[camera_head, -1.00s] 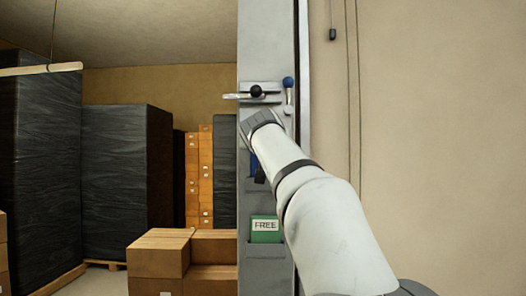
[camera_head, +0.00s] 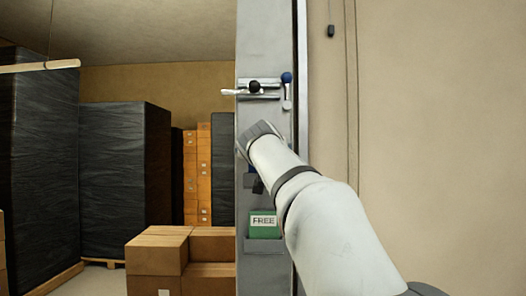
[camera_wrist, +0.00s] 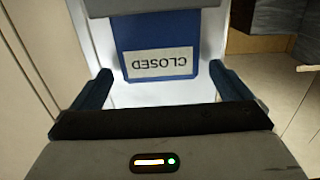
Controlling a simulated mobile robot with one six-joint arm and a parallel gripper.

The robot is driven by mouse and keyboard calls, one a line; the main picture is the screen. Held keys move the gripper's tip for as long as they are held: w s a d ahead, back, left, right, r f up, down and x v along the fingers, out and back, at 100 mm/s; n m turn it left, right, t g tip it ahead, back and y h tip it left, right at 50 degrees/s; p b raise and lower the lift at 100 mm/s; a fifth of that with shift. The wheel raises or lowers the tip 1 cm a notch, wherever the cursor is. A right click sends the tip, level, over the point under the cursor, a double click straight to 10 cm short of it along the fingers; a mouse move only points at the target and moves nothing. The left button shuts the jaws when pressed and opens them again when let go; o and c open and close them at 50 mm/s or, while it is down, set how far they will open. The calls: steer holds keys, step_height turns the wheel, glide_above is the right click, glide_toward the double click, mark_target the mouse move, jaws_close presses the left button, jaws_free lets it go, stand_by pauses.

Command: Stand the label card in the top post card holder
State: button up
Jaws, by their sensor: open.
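A blue label card (camera_wrist: 158,35) with a white panel reading CLOSED shows upside down in the wrist view. Its far end goes behind a grey holder lip (camera_wrist: 150,7) at the top of that view. In the head view the upper card holder (camera_head: 249,181) is on the grey post, and my arm hides nearly all of the blue card there. My gripper (camera_wrist: 160,72) is open, with one finger on each side of the card and a visible gap to both its edges.
A green FREE card (camera_head: 264,226) stands in the lower holder (camera_head: 265,246) of the post (camera_head: 248,130). Above are a lever with a black knob (camera_head: 254,87) and one with a blue knob (camera_head: 287,77). Cardboard boxes (camera_head: 158,255) and dark wrapped stacks stand left.

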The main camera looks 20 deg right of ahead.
steer(key=b+v, duration=0.4)
steer(key=v, duration=0.8)
steer(key=s+a+f+n+g+y, duration=0.1)
steer(key=s+f+g+y, duration=0.15)
steer(key=f, duration=0.95)
steer(key=s+a+f+n+g+y, duration=0.1)
steer(key=s+a+f+g, duration=0.15)
steer(key=f, duration=0.95)
steer(key=s+a+f+n+g+y, duration=0.1)
steer(key=s+f+g, duration=0.1)
steer(key=s+f, duration=0.4)
steer(key=s+a+f+g+y, duration=0.1)
steer(key=s+f, duration=0.5)
steer(key=f, duration=0.7)
steer(key=s+a+f+n+g+y, duration=0.1)
steer(key=s+f+g, duration=0.3)
steer(key=f, duration=0.5)
steer(key=shift+s+a+f+n+g, duration=0.25)
steer(key=shift+s+a+n+g, duration=0.05)
steer(key=shift+s+a, duration=0.65)
